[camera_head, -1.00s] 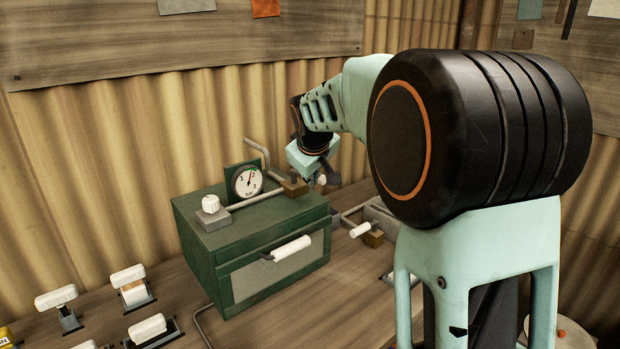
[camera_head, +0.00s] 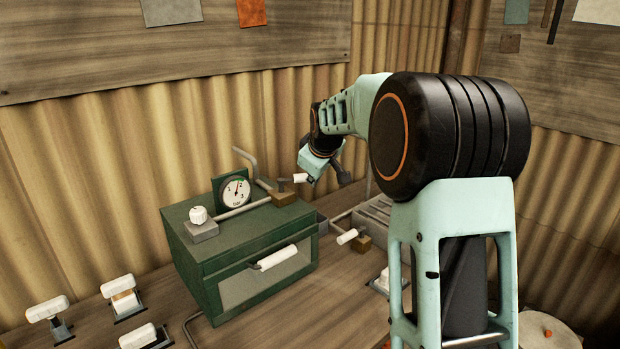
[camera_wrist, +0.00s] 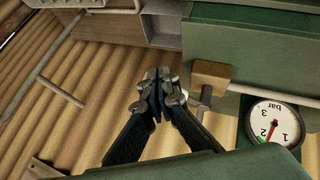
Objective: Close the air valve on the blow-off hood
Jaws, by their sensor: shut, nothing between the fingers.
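The blow-off hood is a green box (camera_head: 240,250) on the bench with a dial gauge (camera_head: 235,192) on top. The air valve's brass body (camera_head: 285,198) sits at the right end of the pipe on the hood's top. A white-gripped lever (camera_head: 301,178) shows just above and right of it, pointing right. In the wrist view the brass body (camera_wrist: 210,74) lies right of my fingers, with a grey stem below it. My gripper (camera_wrist: 160,76) is shut and empty, beside the valve; it also shows in the head view (camera_head: 342,176). Whether it touches the lever is unclear.
Another brass valve (camera_head: 363,243) with a white handle is right of the hood. A grey slatted tray (camera_head: 374,217) stands behind it. Several white-handled clamps (camera_head: 122,284) line the bench's left. A corrugated wall (camera_head: 110,160) rises close behind.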

